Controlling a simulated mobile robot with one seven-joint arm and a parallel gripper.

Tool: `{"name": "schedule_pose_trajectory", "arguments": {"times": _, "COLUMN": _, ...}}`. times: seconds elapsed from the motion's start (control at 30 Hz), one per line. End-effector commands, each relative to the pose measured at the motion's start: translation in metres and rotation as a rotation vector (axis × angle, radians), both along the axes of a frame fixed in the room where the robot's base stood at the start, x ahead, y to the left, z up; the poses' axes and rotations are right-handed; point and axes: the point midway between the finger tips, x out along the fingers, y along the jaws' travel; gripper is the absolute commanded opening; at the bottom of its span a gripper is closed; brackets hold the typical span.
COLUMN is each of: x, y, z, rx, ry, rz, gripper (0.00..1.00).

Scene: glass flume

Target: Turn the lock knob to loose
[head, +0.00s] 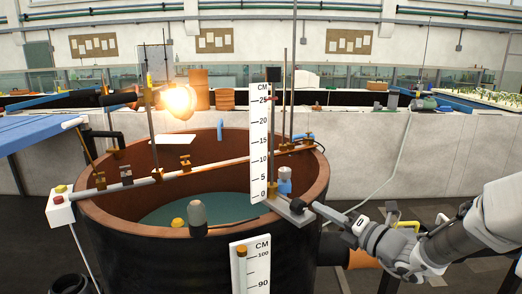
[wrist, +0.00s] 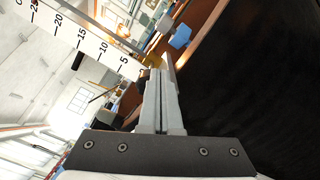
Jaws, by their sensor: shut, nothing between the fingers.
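The point gauge's white scale (head: 259,145) stands upright at the near right rim of the round tank. A small dark knob (head: 297,206), which looks like the lock knob, sits on the grey bracket at the scale's foot. Its setting is too small to read. My gripper (head: 316,206) reaches in from the right, its fingertips just right of the dark knob; I cannot tell whether they touch it. In the wrist view the fingers (wrist: 162,75) are together with nothing between them. A brass fitting (wrist: 152,60) shows close to their tips, and the scale (wrist: 85,40) lies to the left.
The brown tank rim (head: 105,222) curves below and beside my gripper. A blue-and-grey cylinder (head: 285,181) stands just behind the bracket. A second scale (head: 251,268) is in front of the tank. A rail (head: 190,172) with clamps crosses the tank.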

Motion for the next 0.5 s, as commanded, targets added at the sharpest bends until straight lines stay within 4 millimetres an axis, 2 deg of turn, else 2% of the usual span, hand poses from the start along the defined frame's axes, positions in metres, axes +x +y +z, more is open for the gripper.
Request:
{"name": "schedule_pose_trajectory", "arguments": {"times": 0.2, "x": 0.012, "y": 0.010, "z": 0.002, "rx": 0.001, "ry": -0.001, "rz": 0.000, "gripper": 0.00}}
{"name": "schedule_pose_trajectory", "arguments": {"times": 0.5, "x": 0.014, "y": 0.011, "z": 0.001, "rx": -0.001, "ry": -0.001, "rz": 0.000, "gripper": 0.00}}
